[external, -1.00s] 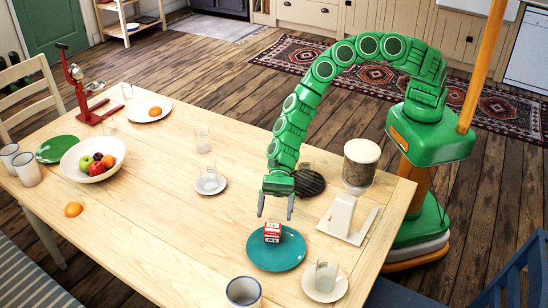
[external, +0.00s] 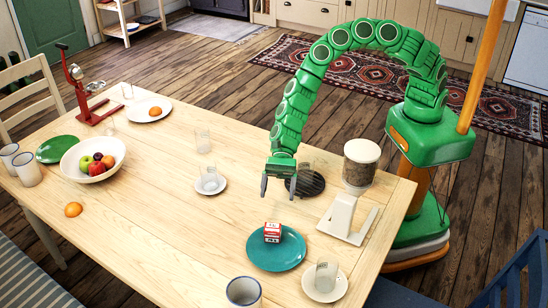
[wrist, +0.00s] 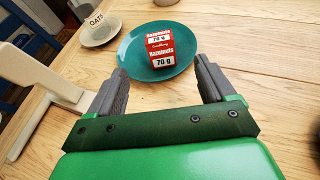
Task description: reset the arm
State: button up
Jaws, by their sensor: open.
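My green arm reaches over the table, and my gripper (external: 278,187) hangs in the air above the table, open and empty. In the wrist view its two dark fingers (wrist: 160,85) are spread apart with nothing between them. A small red and white hazelnuts box (external: 272,232) sits on a teal plate (external: 290,260). In the wrist view the box (wrist: 159,48) is upright on the plate (wrist: 140,70), ahead of the fingertips and apart from them.
A jar (external: 361,165), a white stand (external: 342,214) and a dark round trivet (external: 312,185) are close to my arm. A glass (external: 326,275) on a saucer and a mug (external: 243,291) stand near the front. A fruit bowl (external: 70,165) is at left. The middle of the table is mostly clear.

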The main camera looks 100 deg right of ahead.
jog(key=s+a+r+n+g, duration=0.15)
jog(key=s+r+n, duration=0.25)
jog(key=r, duration=0.4)
jog(key=s+a+r+n+g, duration=0.15)
jog(key=s+r+n, duration=0.25)
jog(key=r, duration=0.4)
jog(key=s+d+r+n+g+h, duration=0.15)
jog(key=s+d+r+n, duration=0.25)
jog(key=s+r+n, duration=0.5)
jog(key=s+d+f+n+g+h, duration=0.1)
jog(key=s+d+h, duration=0.4)
jog(key=s+d, duration=0.9)
jog(key=s+d+f+n+g+h, duration=0.1)
jog(key=s+d+n+h, duration=0.3)
jog(key=s+d, duration=1)
jog(key=s+h, duration=0.2)
jog(key=s, duration=0.5)
jog(key=shift+s+f, duration=0.15)
jog(key=shift+s, duration=0.1)
